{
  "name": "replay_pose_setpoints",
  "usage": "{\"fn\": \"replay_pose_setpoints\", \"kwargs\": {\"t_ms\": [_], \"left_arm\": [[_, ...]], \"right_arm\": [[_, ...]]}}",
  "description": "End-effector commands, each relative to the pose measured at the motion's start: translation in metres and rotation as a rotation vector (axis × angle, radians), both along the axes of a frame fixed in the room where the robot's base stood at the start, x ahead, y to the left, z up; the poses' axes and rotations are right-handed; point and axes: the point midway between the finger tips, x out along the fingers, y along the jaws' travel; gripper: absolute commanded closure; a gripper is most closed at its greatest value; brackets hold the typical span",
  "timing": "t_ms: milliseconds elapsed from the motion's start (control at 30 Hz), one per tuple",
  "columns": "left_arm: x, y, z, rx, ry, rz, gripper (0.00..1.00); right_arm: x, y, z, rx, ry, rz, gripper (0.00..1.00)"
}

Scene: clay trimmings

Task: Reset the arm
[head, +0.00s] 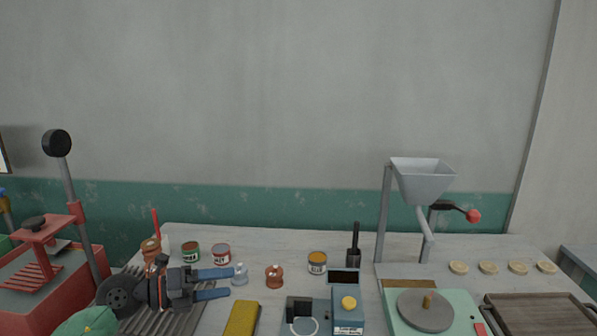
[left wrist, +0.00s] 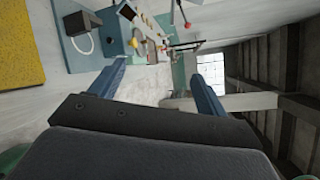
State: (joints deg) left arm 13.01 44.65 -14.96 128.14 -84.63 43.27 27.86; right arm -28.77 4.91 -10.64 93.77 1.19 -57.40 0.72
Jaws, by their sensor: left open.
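My left gripper (head: 232,283) reaches in from the left in the head view, over the left part of the workbench. Its two blue fingers point right and stand apart, with nothing seen held between them. In the left wrist view the fingers of the left gripper (left wrist: 160,82) are also spread and the space between them is empty. My right gripper is in neither view.
The workbench (head: 320,240) holds small cans (head: 317,262), a brown pot-like piece (head: 274,275), a yellow sponge-like block (head: 242,319), a blue device (head: 347,310), a hopper stand (head: 420,180), a turntable (head: 425,311) and a wooden tray (head: 540,315). A red press (head: 45,270) stands left.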

Motion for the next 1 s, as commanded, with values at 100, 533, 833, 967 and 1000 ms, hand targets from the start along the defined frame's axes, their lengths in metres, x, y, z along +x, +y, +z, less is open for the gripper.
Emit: {"fn": "replay_pose_setpoints", "kwargs": {"t_ms": [100, 533, 833, 967, 1000], "left_arm": [[-0.009, -0.013, 0.014, -0.257, 0.023, 0.05, 0.24], [-0.009, 0.041, -0.001, -1.036, 0.281, 0.529, 0.24], [-0.034, 0.093, -0.111, -1.332, 0.648, 1.051, 0.24], [-0.065, 0.103, -0.174, -1.371, 0.853, 1.297, 0.24], [-0.078, 0.103, -0.193, -1.371, 0.922, 1.371, 0.24]], "right_arm": [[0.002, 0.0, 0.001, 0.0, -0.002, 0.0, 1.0], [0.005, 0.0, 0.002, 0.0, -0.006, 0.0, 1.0], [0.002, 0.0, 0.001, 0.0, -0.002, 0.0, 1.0], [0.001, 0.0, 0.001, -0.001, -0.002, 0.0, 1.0], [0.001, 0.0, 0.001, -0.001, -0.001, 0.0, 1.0]]}}
